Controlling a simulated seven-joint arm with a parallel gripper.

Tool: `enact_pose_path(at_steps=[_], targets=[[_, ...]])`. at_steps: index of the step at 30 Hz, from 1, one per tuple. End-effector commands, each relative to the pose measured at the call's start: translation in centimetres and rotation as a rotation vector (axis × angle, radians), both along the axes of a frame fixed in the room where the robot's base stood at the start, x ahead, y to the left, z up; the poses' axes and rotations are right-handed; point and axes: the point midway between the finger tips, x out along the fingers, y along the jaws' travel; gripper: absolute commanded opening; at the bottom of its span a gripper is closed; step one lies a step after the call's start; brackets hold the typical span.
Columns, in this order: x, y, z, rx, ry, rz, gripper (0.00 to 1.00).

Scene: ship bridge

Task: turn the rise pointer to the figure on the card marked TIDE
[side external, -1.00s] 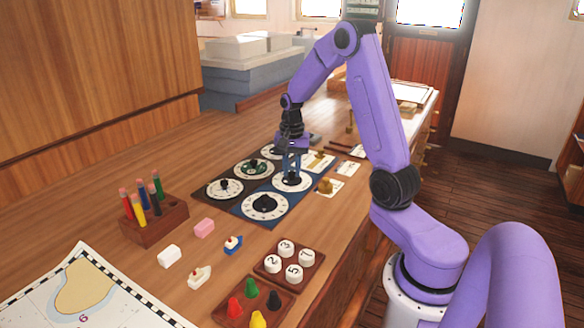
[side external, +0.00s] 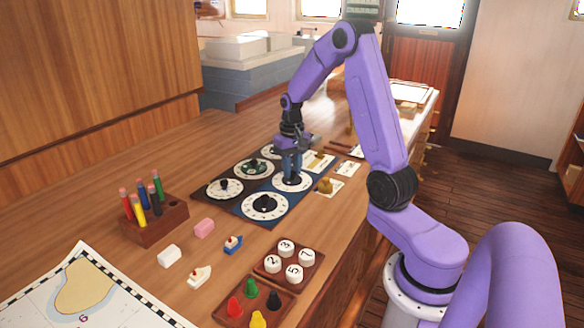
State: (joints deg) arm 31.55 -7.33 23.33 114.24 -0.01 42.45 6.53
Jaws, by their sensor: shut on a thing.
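Several white round dials with dark pointer knobs sit on a dark and blue panel (side external: 238,207) on the wooden desk. My gripper (side external: 291,178) points down at a white dial (side external: 305,185) on the panel's right side. It is shut on that dial's pointer knob, which the fingers mostly hide. A nearer dial (side external: 281,208) has a dark knob in plain view. Small white cards (side external: 349,168) lie to the right of the panel; their print is too small to read, so I cannot tell which is marked TIDE. The dial names are not readable either.
A wooden pen block (side external: 153,228) stands left of the panel. Small boat pieces and blocks (side external: 199,277), a tray of numbered round pieces (side external: 316,265) and a tray of coloured cones (side external: 233,308) lie in front. A chart (side external: 60,300) covers the near left corner.

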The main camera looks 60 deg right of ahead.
Motion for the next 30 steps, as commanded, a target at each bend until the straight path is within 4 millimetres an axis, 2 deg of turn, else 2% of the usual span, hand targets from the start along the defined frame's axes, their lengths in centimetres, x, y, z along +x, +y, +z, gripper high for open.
enact_pose_path(at_steps=[9,23,24,26,27,30], targets=[[0.0,-0.01,0.08,0.0,0.0,0.108,0.0],[0.01,-0.02,0.1,0.0,-0.001,0.124,0.0],[0.01,-0.02,0.1,0.0,-0.001,0.124,0.28],[0.02,-0.02,0.1,0.0,-0.001,0.124,0.48],[0.03,-0.02,0.09,0.0,-0.001,0.124,0.51],[0.01,-0.02,0.07,0.0,-0.001,0.124,0.51]])
